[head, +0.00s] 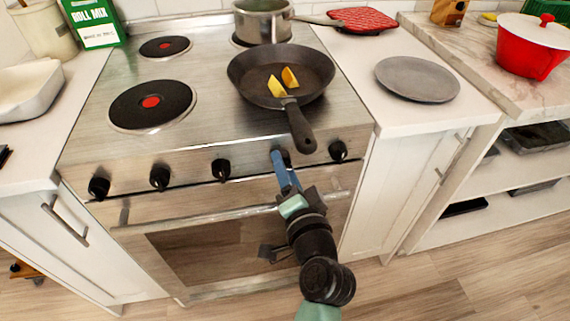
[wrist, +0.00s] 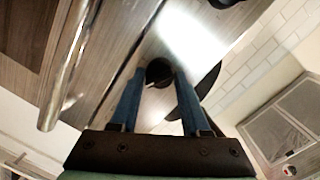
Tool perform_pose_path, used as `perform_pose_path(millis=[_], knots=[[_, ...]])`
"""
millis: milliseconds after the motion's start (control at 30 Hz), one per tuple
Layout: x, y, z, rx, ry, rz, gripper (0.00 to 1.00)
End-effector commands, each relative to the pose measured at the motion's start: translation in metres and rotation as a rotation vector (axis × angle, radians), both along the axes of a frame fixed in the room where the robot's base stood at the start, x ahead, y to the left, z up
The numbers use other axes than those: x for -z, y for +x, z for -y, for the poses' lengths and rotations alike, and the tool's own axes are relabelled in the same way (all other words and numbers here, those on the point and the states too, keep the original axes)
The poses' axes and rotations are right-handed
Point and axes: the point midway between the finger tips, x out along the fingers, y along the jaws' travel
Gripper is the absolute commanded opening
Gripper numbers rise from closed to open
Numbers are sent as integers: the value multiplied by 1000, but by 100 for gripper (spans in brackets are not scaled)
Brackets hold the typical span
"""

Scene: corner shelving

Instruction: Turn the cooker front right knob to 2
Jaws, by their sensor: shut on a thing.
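The steel cooker (head: 205,130) has a row of black knobs on its front panel. My gripper (head: 279,156) reaches up to the panel from below and is shut on the second knob from the right (head: 287,157). In the wrist view this black knob (wrist: 158,72) sits between the two blue fingers, with a pale mark on its face. In the head view the fingers hide part of it. The rightmost knob (head: 339,150) is beside it, free. The number scale around the held knob cannot be read.
A frying pan (head: 250,75) with yellow pieces sits on the front right burner, its handle (head: 300,128) jutting forward above my gripper. A pot (head: 263,20) stands behind. The oven handle (head: 230,213) runs below the knobs. A grey plate (head: 417,78) lies on the right counter.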

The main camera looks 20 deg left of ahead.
Motion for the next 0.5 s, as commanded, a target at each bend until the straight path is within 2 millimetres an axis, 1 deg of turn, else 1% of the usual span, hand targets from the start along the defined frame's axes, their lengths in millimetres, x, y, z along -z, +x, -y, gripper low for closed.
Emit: perform_pose_path(millis=[200,500], knots=[[1,0,-1,-3,53,-38,0],[1,0,-1,-3,69,-49,0]])
